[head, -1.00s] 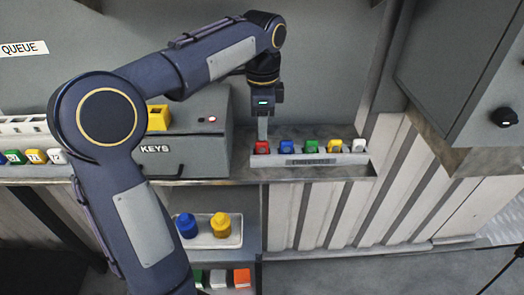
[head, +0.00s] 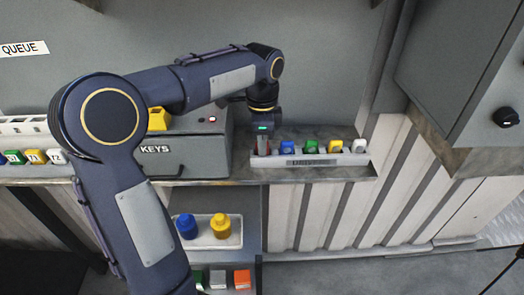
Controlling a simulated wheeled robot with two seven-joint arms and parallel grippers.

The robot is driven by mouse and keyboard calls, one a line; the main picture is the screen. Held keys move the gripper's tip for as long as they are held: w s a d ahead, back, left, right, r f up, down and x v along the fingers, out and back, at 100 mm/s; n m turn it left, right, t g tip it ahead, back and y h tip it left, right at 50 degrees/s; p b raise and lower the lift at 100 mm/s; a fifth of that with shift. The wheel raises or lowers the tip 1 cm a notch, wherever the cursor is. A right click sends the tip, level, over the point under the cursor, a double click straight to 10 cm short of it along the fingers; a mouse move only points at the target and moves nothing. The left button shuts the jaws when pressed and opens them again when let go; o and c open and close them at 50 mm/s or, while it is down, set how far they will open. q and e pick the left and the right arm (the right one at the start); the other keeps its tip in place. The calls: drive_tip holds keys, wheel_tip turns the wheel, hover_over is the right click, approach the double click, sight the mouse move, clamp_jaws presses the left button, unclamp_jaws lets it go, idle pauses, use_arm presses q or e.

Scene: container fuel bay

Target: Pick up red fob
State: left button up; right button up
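The red fob (head: 268,148) sits in the leftmost slot of a pale rack (head: 320,161) on the shelf. My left gripper (head: 263,146) points down at the red fob, with its fingers over it and hiding much of it. The fingers are seen edge-on, so I cannot tell whether they are open or shut on the fob. A green light shows on this gripper. My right gripper is out of view.
Blue (head: 287,146), green (head: 311,146), yellow (head: 335,146) and white (head: 359,146) fobs stand in the same rack. The grey KEYS box (head: 185,155) is close on the left. A cabinet (head: 450,70) hangs at the right.

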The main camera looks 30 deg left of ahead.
use_arm(q)
clamp_jaws()
drive_tip(key=shift+r, duration=0.6)
wheel_tip(320, 180, up, 2)
drive_tip(key=shift+d+r, duration=0.1)
drive_tip(key=shift+r, duration=0.1)
drive_tip(key=s+d+r+p, duration=0.3)
drive_tip(key=s+d+r, duration=0.1)
drive_tip(key=r, duration=0.4)
drive_tip(key=s+d+r+p, duration=0.3)
drive_tip(key=s+d+r, duration=0.1)
drive_tip(key=s+r, duration=0.3)
drive_tip(key=shift+d+r+p, duration=0.3)
drive_tip(key=shift+d+r, duration=0.05)
drive_tip(key=shift+r, duration=0.15)
drive_tip(key=shift+w, duration=0.1)
